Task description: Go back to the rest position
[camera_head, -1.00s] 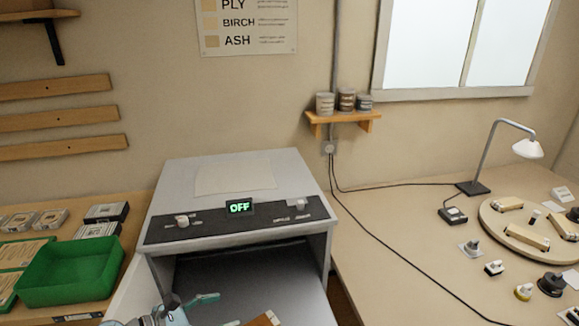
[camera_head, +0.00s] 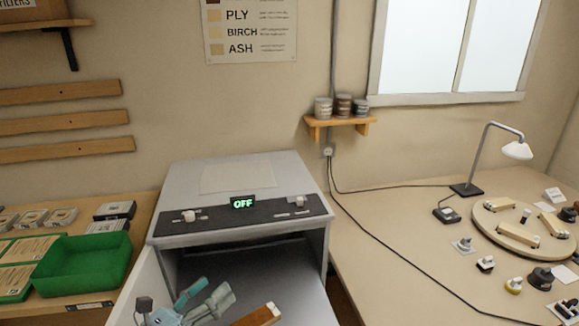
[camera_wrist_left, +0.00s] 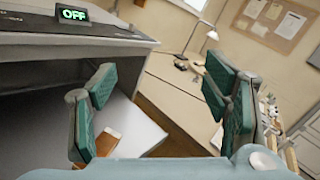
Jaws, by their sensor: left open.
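My left gripper (camera_head: 206,296) is at the bottom of the head view, in front of the open cabinet (camera_head: 240,217). Its teal-padded fingers are spread apart with nothing between them. In the left wrist view the gripper (camera_wrist_left: 160,108) also shows open and empty. A wooden block (camera_head: 258,316) with a pale end lies just right of the gripper, cut off by the picture's bottom edge. It also shows in the left wrist view (camera_wrist_left: 107,140), on a grey surface beside the left finger. My right gripper is not in view.
The cabinet's display (camera_head: 242,203) reads OFF. A green tray (camera_head: 84,264) stands on the left bench. The right bench holds a desk lamp (camera_head: 468,188), a round board (camera_head: 490,222) with wooden pieces, and several small knobs. A cable crosses that bench; its middle is otherwise fairly clear.

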